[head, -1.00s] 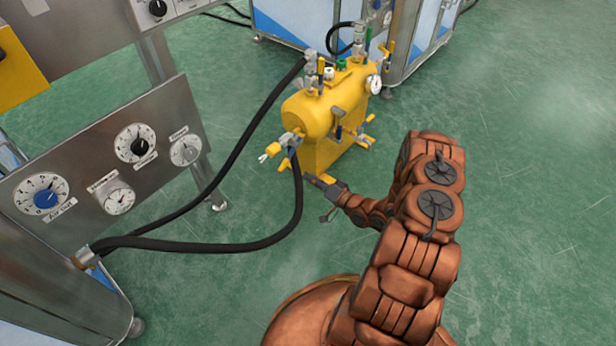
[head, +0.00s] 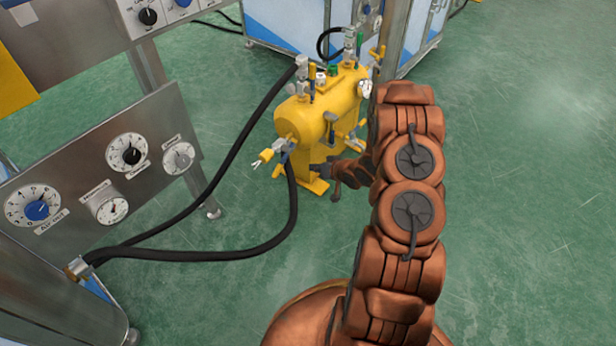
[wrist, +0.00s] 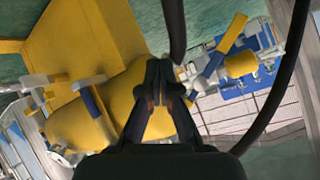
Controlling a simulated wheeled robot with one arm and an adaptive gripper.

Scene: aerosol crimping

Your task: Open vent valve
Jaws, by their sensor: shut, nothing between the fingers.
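The yellow tank (head: 310,118) stands on the floor on a yellow base. It carries several small valves; I cannot tell which is the vent valve. A blue-handled valve (head: 288,150) and a yellow tip (head: 262,158) sit at its near left end, by a black hose.
A black hose (head: 180,254) loops from the steel cabinet at left to the tank. A panel with dials (head: 126,152) stands at left. A blue and white cabinet (head: 290,24) is behind the tank. Green floor (head: 530,200) is clear at right.

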